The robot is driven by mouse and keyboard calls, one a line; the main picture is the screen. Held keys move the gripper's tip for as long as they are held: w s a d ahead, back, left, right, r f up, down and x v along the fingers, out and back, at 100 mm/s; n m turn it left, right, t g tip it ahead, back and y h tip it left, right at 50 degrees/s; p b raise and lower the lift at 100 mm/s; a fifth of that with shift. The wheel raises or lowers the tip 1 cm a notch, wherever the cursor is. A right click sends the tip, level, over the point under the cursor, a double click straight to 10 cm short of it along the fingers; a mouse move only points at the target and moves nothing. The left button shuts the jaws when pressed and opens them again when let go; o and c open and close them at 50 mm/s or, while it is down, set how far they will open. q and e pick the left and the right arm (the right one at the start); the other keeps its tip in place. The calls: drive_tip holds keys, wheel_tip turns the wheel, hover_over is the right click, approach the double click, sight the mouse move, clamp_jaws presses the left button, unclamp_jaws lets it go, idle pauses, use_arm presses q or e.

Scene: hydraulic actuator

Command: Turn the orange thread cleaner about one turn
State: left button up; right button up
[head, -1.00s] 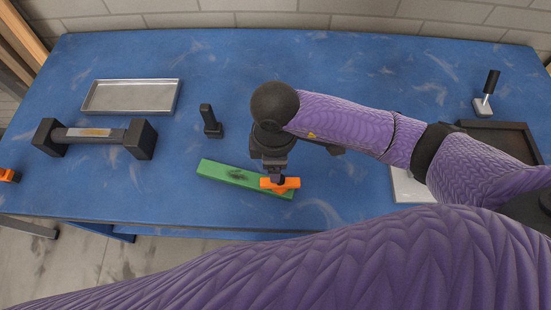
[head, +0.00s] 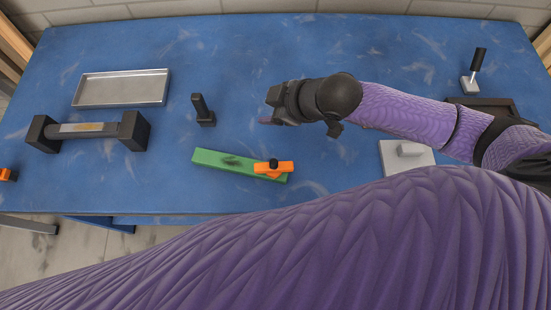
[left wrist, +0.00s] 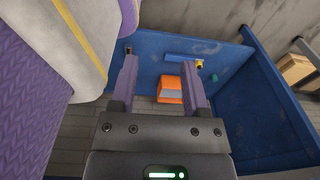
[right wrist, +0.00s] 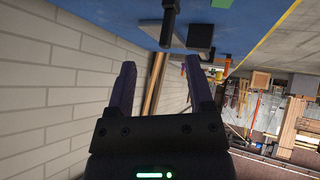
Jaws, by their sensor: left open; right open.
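The orange thread cleaner (head: 273,168) sits on the right end of a green block (head: 215,160) on the blue table, with a black knob on top. It lies roughly left to right. My right gripper (head: 268,112) is above the table, behind the cleaner and apart from it. It is open and empty, as the right wrist view (right wrist: 160,68) shows. My left gripper is outside the head view. In the left wrist view (left wrist: 160,62) it is open, with nothing between its fingers.
A black upright post (head: 203,110), a metal tray (head: 122,88) and a dumbbell-like part (head: 90,130) stand to the left. A white plate with a block (head: 408,158) and a black tray (head: 490,106) are at right. The left wrist view shows an orange box (left wrist: 170,88).

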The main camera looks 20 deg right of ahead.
sight(274, 166)
drive_tip(key=s+f+n+g, duration=0.1)
drive_tip(key=s+g, duration=0.1)
drive_tip(key=s+d+f+n+g+h, duration=0.1)
drive_tip(key=s+g, duration=0.1)
drive_tip(key=s, duration=0.1)
drive_tip(key=s+d+f+n+g, duration=0.1)
drive_tip(key=s+f, duration=0.1)
drive_tip(key=s, duration=0.1)
drive_tip(key=shift+g, duration=0.4)
drive_tip(key=b+x, duration=0.2)
drive_tip(key=x, duration=0.6)
drive_tip(key=shift+w+f+b, duration=0.15)
drive_tip(key=shift+f+b, duration=0.15)
drive_tip(key=shift+b, duration=0.1)
drive_tip(key=shift+a+f, duration=0.15)
drive_tip(key=shift+f, duration=0.2)
drive_tip(key=shift+r, duration=0.1)
clamp_jaws()
drive_tip(key=m+p, duration=0.1)
drive_tip(key=p, duration=0.2)
drive_tip(key=shift+r+m+t, duration=0.3)
drive_tip(key=shift+r, duration=0.05)
drive_tip(key=shift+f+m+h+p, duration=0.1)
drive_tip(key=shift+m+h+p, duration=0.2)
drive_tip(key=shift+m, duration=0.1)
use_arm(q)
drive_tip(key=shift+d+r, duration=0.35)
use_arm(e)
drive_tip(key=shift+f, duration=0.3)
